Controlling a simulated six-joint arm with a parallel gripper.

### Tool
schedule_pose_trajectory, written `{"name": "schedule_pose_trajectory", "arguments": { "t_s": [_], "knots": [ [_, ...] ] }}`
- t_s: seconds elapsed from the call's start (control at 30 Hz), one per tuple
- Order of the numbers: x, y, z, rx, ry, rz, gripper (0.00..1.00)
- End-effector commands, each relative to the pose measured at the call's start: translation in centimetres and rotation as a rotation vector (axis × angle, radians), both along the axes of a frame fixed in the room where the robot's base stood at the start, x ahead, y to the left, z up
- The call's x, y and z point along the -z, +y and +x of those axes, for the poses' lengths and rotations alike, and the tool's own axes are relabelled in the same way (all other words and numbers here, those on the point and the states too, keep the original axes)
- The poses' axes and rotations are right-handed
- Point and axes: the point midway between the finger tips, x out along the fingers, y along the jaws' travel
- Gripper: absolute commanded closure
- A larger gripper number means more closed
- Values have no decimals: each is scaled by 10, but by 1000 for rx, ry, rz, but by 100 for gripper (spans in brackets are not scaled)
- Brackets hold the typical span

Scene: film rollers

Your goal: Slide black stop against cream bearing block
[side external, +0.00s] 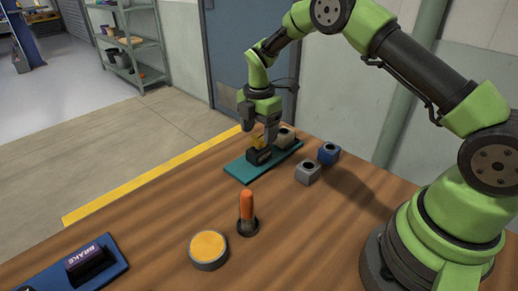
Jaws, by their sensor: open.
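The black stop (258,157) sits on the teal base plate (239,172), toward its near left end. A yellow part (258,142) shows on top of it or just above it. The cream bearing block (286,139) stands farther back on the same plate, to the right of the stop. A small gap seems to separate the two, but my gripper partly covers that area. My gripper (258,136) points down over the stop, with its open fingers at either side of the yellow part. I cannot tell whether a finger touches it.
A blue block (328,154) and a grey block (307,174) stand right of the plate. An orange-handled tool (247,208) stands upright in front, near a round yellow-topped disc (208,248). A blue board (104,274) with a dark BRAKE-labelled piece lies front left. Bare wood lies between.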

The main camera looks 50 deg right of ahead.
Motion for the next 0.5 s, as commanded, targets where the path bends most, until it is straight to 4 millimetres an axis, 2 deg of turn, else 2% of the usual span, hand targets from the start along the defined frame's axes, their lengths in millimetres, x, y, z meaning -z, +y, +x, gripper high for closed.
{"name": "schedule_pose_trajectory", "arguments": {
  "t_s": [0.1,0.23,0.5],
  "knots": [
    [25,0,-1,1,3,0,32],
    [45,0,-1,3,2,0,32],
    [61,0,0,3,-2,-1,32]
  ]
}}
